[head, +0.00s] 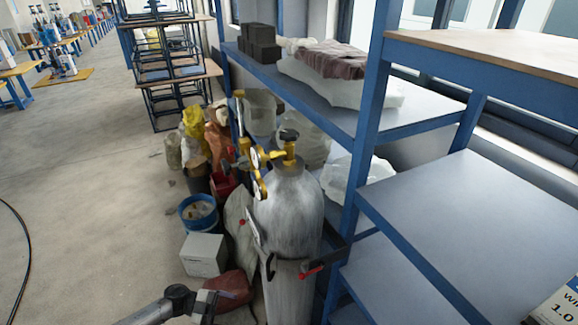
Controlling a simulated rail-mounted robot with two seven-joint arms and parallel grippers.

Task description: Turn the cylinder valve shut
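A grey gas cylinder (290,215) stands upright in the middle of the head view, beside the blue shelving. A brass-yellow valve (289,155) sits on its top, with a dark round handwheel (289,135) above it. A yellow regulator with round gauges (256,160) is attached on the valve's left side. My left gripper (222,294) is at the bottom, low and left of the cylinder, well below the handwheel and apart from it. Its fingers are small and dark, and I cannot tell whether they are open. My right gripper is not in view.
A blue shelf post (367,120) and shelves stand close on the cylinder's right. A dark bracket with red ends (312,271) crosses the cylinder's lower body. A white box (203,255), a blue bucket (198,212) and bags crowd its left. Open floor (90,200) lies farther left.

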